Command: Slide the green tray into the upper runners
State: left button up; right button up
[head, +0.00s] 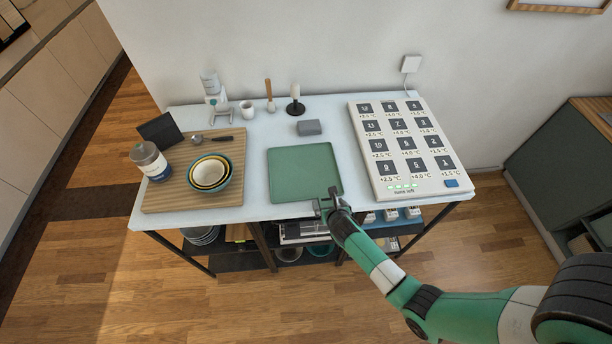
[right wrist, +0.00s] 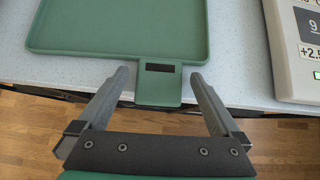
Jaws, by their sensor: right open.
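The green tray (head: 303,172) lies flat on the white table, near its front edge. In the right wrist view the tray (right wrist: 120,30) has a tab (right wrist: 158,84) with a dark patch, reaching to the table's edge. My right gripper (head: 327,197) is open at the tray's front right corner in the head view. In the right wrist view its two fingers (right wrist: 158,88) stand apart on either side of the tab, with nothing gripped. Upper runners cannot be made out; the shelf space under the tabletop (head: 300,232) is partly hidden by the tabletop and my arm. My left gripper is out of view.
A large panel with numbered tiles (head: 408,184) lies right of the tray. A wooden board (head: 190,200) with nested bowls (head: 210,173) and a jar (head: 150,161) lies left. A grey block (head: 309,127) sits behind the tray. Shelves below hold plates (head: 201,235).

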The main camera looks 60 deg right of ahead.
jog(key=shift+c, duration=0.3)
jog(key=c, duration=1.4)
jog(key=shift+r, duration=0.1)
jog(key=shift+c, duration=0.2)
jog(key=r, duration=0.1)
jog(key=r+p, duration=0.2)
jog(key=r, duration=0.1)
jog(key=shift+s+a+r, duration=0.1)
jog(key=shift+s+a, duration=0.05)
jog(key=shift+a, duration=0.1)
jog(key=s+a+f+p+v, duration=0.1)
jog(key=s+f+p+v, duration=0.1)
jog(key=v, duration=1.3)
jog(key=shift+a+p, duration=0.4)
jog(key=shift+p, duration=0.4)
jog(key=shift+s, duration=0.15)
